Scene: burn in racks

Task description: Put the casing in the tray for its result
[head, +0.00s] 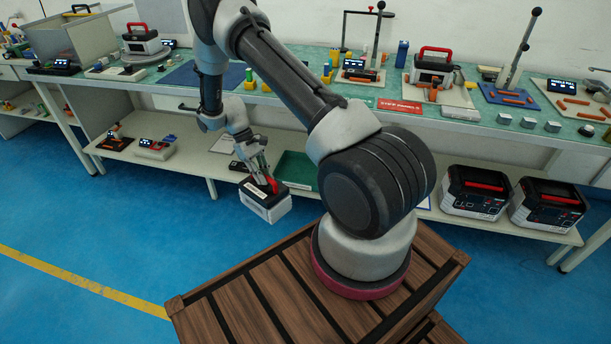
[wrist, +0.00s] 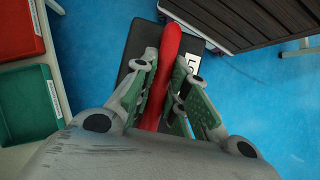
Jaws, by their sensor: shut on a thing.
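The casing (head: 266,207) is a white box with a black top and a red handle. My gripper (head: 266,182) is shut on the red handle and holds the casing in the air, in front of the lower shelf. In the wrist view my gripper (wrist: 165,88) has its fingers on both sides of the red handle (wrist: 170,45). The casing's black top (wrist: 140,40) and part of a white label show there. A green tray (head: 298,168) lies on the lower shelf. In the wrist view a red tray (wrist: 20,30) and the green tray (wrist: 25,105) are at the left, apart from the casing.
Two similar dark casings (head: 476,194) (head: 547,206) stand on the lower shelf at the right. The bench top (head: 290,97) carries several fixtures, tools and another red-handled casing (head: 433,66). Small devices (head: 152,148) are on the shelf at the left. The blue floor (head: 110,225) is clear.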

